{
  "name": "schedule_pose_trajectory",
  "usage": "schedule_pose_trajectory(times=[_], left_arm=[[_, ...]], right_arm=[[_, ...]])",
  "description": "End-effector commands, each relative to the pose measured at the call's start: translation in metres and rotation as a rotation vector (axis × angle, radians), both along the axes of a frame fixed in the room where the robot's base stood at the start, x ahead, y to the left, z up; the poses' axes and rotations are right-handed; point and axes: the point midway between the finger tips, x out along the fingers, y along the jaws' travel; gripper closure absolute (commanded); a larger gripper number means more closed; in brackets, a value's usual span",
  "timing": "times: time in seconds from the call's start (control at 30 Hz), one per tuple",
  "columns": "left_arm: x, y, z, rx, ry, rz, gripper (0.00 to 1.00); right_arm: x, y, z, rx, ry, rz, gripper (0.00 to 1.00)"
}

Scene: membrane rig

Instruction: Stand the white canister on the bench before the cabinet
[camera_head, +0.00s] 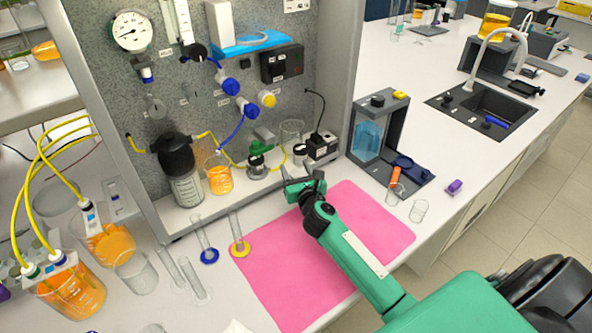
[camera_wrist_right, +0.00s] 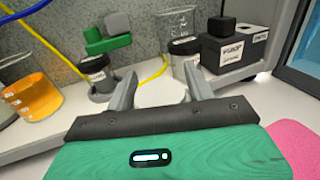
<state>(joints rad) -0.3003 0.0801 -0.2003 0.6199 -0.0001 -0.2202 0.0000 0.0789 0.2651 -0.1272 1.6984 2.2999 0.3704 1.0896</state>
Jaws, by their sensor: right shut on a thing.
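The white canister (camera_wrist_right: 162,93) shows in the right wrist view as a pale round top between my right gripper's fingers. My right gripper (camera_wrist_right: 159,76) is shut on it. In the head view my right gripper (camera_head: 297,181) is at the cabinet's open front, above the back edge of the pink mat, and the arm hides most of the canister. I cannot tell whether the canister touches the surface below. The cabinet (camera_head: 335,90) has a grey speckled back panel with gauges and valves. The white bench (camera_head: 210,295) runs before it. My left gripper is not in view.
A pink mat (camera_head: 345,225) lies on the bench before the cabinet, partly under my arm. Glass tubes with blue and yellow bases (camera_head: 237,248) stand left of it. An orange-filled beaker (camera_head: 218,178) and a small black pump (camera_head: 257,168) are inside the cabinet.

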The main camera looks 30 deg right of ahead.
Motion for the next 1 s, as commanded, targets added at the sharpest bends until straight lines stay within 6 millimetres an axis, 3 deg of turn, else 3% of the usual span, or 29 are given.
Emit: schedule_pose_trajectory(times=[0.13,0.17,0.23,0.27,0.67,1.0], left_arm=[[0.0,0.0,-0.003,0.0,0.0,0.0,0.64],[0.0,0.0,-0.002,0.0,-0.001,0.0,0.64],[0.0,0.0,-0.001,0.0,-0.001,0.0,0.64],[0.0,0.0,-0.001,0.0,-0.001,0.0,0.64],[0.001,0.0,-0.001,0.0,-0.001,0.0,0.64],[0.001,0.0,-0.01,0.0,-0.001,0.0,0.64]], right_arm=[[0.0,0.0,-0.003,0.0,-0.001,0.0,0.8],[0.0,0.0,-0.003,0.0,0.0,0.0,0.41],[0.0,0.0,-0.002,0.0,0.0,0.0,0.27],[0.0,0.0,-0.002,0.0,0.0,0.0,0.25],[-0.005,0.001,0.0,0.0,0.0,0.0,0.25],[-0.066,0.012,-0.002,0.0,0.001,0.001,0.25]])
